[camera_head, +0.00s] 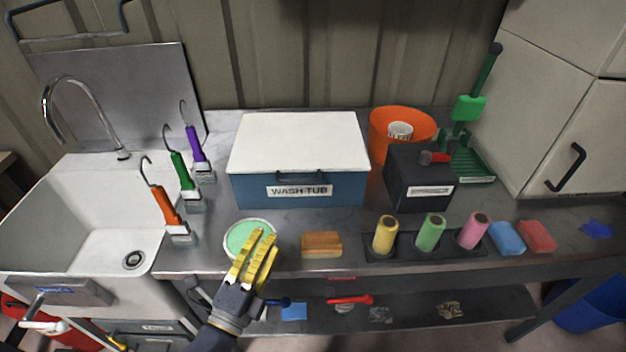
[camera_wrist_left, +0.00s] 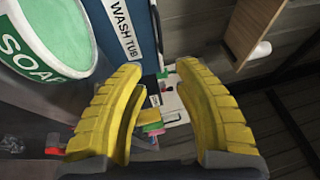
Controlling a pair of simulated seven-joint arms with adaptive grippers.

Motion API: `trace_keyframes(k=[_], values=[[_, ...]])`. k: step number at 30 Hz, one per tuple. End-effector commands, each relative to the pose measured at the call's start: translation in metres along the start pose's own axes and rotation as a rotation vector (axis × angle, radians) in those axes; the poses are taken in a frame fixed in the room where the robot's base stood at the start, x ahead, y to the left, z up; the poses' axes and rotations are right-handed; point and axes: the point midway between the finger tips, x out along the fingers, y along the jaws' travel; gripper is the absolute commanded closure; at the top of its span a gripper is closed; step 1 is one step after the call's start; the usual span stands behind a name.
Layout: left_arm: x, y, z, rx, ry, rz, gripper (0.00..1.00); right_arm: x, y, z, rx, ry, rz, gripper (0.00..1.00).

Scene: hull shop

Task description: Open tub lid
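The wash tub (camera_head: 340,194) is a blue box on the steel counter with its name on a front label; its white lid (camera_head: 300,138) lies flat and closed on top. A dark handle (camera_head: 302,177) sits on the front near the lid's edge. My left gripper (camera_head: 262,238) has yellow fingers and is in front of the tub, at the soap bowl's near right edge. In the left wrist view my left gripper (camera_wrist_left: 158,75) is open, its fingers apart with nothing between them. The tub's blue side (camera_wrist_left: 144,25) shows beyond. My right gripper is not in view.
A bowl of green soap (camera_head: 243,238) and an orange-brown sponge (camera_head: 322,244) stand before the tub. Left are hooked brushes (camera_head: 180,170) and a sink (camera_head: 100,220). Right are a dark box (camera_head: 420,180), an orange bucket (camera_head: 385,125) and coloured rolls (camera_head: 430,234).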

Motion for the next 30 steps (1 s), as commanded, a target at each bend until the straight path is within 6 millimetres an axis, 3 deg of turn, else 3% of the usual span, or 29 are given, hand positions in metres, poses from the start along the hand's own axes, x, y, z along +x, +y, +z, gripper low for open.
trace_keyframes(k=[8, 30], values=[[0.031, -0.001, 0.000, 0.001, -0.001, -0.003, 0.69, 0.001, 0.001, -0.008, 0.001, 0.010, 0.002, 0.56], [0.150, 0.000, 0.000, 0.001, -0.001, 0.000, 0.69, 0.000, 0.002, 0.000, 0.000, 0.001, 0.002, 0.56]])
